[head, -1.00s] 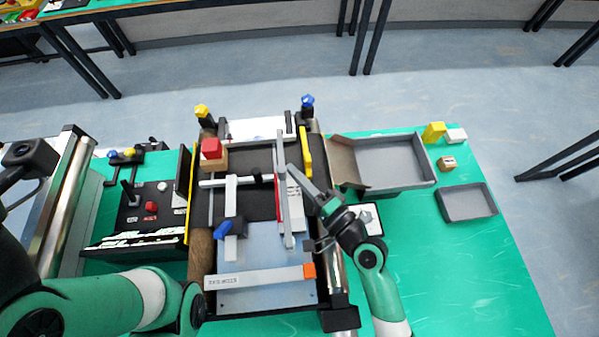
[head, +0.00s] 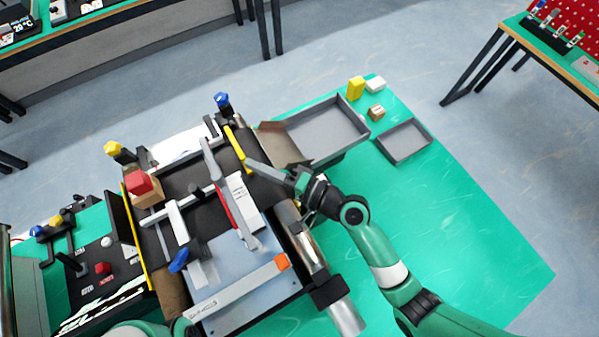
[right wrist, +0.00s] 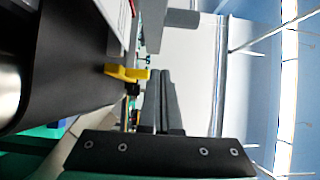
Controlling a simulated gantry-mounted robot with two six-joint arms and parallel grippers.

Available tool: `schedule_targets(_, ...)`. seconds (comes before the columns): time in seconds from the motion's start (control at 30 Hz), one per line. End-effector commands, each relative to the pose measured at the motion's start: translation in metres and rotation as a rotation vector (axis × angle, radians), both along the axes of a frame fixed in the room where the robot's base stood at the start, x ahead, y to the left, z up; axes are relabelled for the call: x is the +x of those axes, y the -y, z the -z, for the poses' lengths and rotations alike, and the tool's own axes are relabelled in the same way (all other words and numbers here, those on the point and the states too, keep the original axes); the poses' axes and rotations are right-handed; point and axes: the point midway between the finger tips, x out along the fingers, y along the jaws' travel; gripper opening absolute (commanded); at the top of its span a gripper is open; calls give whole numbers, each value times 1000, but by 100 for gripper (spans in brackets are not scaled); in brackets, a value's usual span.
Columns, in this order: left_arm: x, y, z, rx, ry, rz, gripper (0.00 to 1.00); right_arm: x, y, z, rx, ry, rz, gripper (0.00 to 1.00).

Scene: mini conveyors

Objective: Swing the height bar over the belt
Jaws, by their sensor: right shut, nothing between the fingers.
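A grey bar with an orange end (head: 236,287) and small print lies across the near end of the belt, over a grey-blue plate. A long grey bar (head: 228,190) with a red strip beside it runs lengthwise along the belt's right half. I cannot tell for sure which is the height bar. My right gripper (head: 252,166) is shut and empty at the belt's right side, close to a yellow piece (head: 238,148). Its closed fingers also show in the right wrist view (right wrist: 160,100), beside the yellow piece (right wrist: 127,73). My left gripper is out of view.
A red block on a wooden one (head: 143,187) stands on the belt's left side. A white T-shaped bar (head: 178,222) crosses the belt. A grey tray (head: 345,150) adjoins the far right side. Green table at right is largely clear.

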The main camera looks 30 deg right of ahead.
Motion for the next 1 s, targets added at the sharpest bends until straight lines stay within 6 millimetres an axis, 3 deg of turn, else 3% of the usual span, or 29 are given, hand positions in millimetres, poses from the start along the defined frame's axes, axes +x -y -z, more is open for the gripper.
schedule_targets(0.2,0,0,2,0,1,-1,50,-39,40,1,1,-3,5,0)
schedule_targets(0.4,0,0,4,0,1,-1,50,-59,59,1,1,-3,3,0)
schedule_targets(1.0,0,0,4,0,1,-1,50,-64,63,0,0,-1,0,0)
